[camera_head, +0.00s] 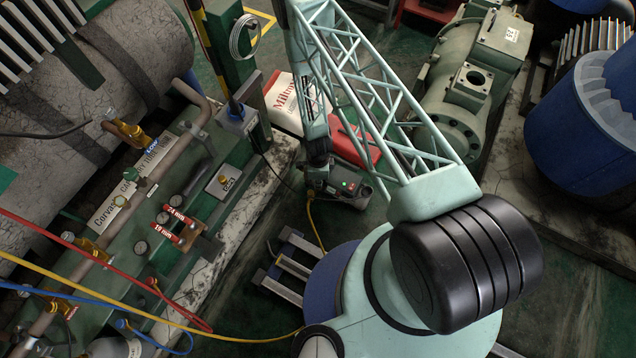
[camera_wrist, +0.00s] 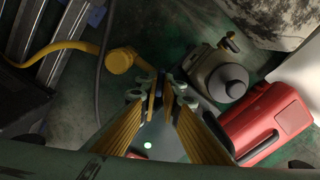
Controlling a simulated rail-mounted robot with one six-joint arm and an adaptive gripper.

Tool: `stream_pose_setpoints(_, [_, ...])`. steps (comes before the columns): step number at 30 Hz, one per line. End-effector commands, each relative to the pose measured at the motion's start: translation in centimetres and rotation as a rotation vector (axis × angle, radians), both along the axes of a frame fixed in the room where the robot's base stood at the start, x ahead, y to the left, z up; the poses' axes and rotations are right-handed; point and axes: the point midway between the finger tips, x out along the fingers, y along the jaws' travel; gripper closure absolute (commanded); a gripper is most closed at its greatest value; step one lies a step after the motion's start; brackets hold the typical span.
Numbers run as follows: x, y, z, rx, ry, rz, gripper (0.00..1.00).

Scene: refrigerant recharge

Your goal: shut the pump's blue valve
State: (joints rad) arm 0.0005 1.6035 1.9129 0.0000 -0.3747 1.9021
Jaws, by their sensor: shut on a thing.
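The pump (camera_head: 345,184) stands on the floor in the middle of the head view, with green and red lights on it. In the wrist view its grey body with a black round cap (camera_wrist: 232,82) is to the right of the fingers. My gripper (camera_wrist: 160,88) points down at the pump, its fingertips close together on a small dark part, which appears to be the blue valve. In the head view my gripper (camera_head: 318,175) is small beside the pump.
A yellow hose (camera_wrist: 60,47) ends at a yellow fitting left of the fingers. A red part (camera_wrist: 272,122) is close on the right. A white box (camera_head: 290,103) stands behind the pump. The green pipe rack (camera_head: 175,185) with red, yellow and blue hoses is on the left.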

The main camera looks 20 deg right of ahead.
Motion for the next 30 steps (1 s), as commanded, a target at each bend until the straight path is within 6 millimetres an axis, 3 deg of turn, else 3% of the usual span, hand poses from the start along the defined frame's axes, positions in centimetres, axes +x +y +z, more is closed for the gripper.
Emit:
stream_pose_setpoints(9, [-0.01, 0.01, -0.02, 0.0, 0.0, -0.14, 1.0])
stream_pose_setpoints(23, [-0.01, 0.01, -0.02, 0.0, 0.0, -0.163, 1.0])
stream_pose_setpoints(30, [0.01, 0.02, -0.03, 0.0, 0.0, -0.269, 1.0])
